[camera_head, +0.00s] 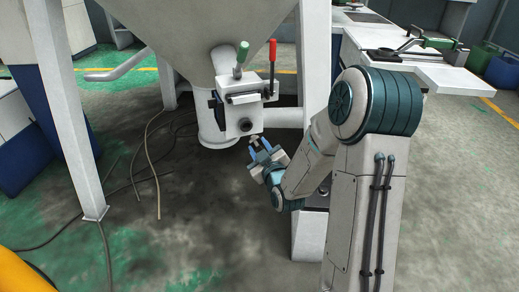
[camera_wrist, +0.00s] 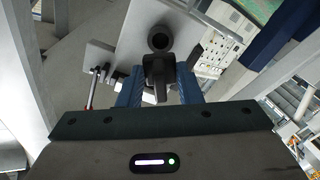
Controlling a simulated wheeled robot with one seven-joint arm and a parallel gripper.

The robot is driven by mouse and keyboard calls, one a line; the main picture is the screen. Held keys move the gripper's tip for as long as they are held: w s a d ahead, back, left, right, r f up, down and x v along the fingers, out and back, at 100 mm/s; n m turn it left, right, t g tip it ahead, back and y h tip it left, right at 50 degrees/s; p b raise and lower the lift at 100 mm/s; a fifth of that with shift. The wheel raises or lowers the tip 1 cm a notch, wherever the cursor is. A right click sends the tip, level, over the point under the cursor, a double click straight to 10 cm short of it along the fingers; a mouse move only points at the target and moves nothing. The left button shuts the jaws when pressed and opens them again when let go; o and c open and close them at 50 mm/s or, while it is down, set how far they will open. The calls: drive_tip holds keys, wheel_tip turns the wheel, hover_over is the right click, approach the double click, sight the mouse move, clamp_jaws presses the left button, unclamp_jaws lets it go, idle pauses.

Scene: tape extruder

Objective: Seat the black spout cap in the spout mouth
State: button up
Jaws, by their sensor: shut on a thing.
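The black spout cap (camera_wrist: 158,75) is between the two blue fingers of my gripper (camera_wrist: 159,88) in the wrist view. My gripper (camera_head: 262,149) is shut on it. The spout mouth (camera_wrist: 160,38) is a dark round opening in a pale grey face, just beyond the cap. The cap's top edge overlaps the lower rim of the mouth in the picture; whether they touch I cannot tell. In the head view my gripper is just below and right of the grey valve box (camera_head: 240,115) on the hopper outlet. The cap is too small to make out there.
The big hopper (camera_head: 195,25) stands on white legs (camera_head: 70,110). A green-knobbed lever (camera_head: 241,55) and a red-handled lever (camera_head: 272,52) rise from the valve box. Cables (camera_head: 155,165) hang at the left.

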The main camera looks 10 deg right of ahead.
sight(253, 138)
drive_tip(key=shift+w, duration=0.1)
drive_tip(key=shift+w+a, duration=0.2)
drive_tip(key=shift+w, duration=1.2)
drive_tip(key=shift+w+a, duration=0.15)
drive_tip(key=shift+w, duration=1.2)
drive_tip(key=shift+w+a, duration=0.15)
drive_tip(key=shift+w, duration=1.25)
drive_tip(key=o, duration=1)
drive_tip(key=shift+o, duration=0.2)
drive_tip(key=s+d+p, duration=0.1)
drive_tip(key=s+p, duration=0.2)
drive_tip(key=s, duration=1)
drive_tip(key=shift+s+d, duration=0.35)
